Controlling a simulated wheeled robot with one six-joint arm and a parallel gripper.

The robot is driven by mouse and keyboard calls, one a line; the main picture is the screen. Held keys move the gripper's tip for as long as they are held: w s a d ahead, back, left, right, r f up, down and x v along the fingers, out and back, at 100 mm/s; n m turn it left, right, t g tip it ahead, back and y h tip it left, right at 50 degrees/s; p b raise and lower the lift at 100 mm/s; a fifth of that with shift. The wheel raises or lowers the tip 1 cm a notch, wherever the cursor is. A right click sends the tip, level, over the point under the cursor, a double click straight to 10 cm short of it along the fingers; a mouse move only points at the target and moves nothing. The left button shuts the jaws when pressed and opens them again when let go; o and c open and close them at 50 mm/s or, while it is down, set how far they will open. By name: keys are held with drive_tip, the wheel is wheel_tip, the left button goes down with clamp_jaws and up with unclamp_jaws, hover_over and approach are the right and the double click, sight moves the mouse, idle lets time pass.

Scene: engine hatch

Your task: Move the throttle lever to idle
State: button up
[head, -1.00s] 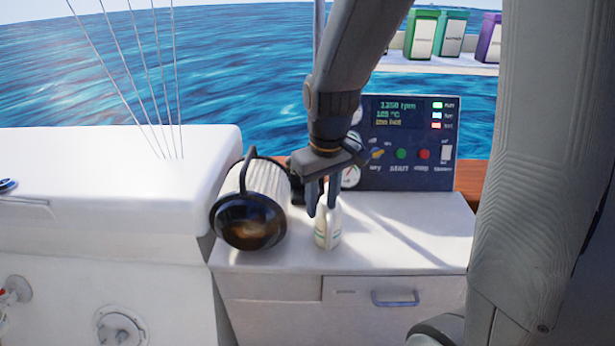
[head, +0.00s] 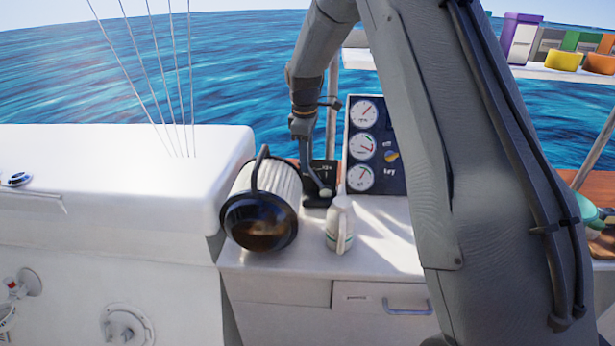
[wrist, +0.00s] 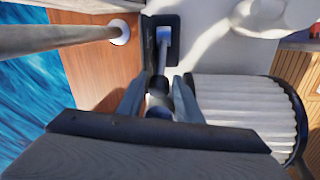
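The throttle lever (wrist: 161,55) rises from a small black base (head: 318,199) on the counter, behind the white bottle and right of the pleated drum. In the wrist view its pale shaft runs from a slot in the base to a dark rounded knob (wrist: 157,100). My gripper (wrist: 158,80) is above the base with a finger on each side of the lever. The fingers look open, with narrow gaps beside the knob; contact is not clear. In the head view my gripper (head: 307,165) is seen side-on and partly hides the lever.
A white pleated drum with a black end (head: 262,222) stands close to the left of the lever. A white bottle (head: 340,226) stands in front. The gauge panel (head: 363,145) is to the right, partly hidden by my arm. A metal post (head: 332,110) rises behind.

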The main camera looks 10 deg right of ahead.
sight(314, 177)
drive_tip(key=f, duration=0.2)
drive_tip(key=f+p, duration=0.1)
drive_tip(key=f, duration=0.2)
drive_tip(key=f+p, duration=0.1)
drive_tip(key=f, duration=0.1)
drive_tip(key=shift+w+d+f, duration=0.2)
drive_tip(key=shift+w+f, duration=0.1)
drive_tip(key=shift+w, duration=0.05)
clamp_jaws()
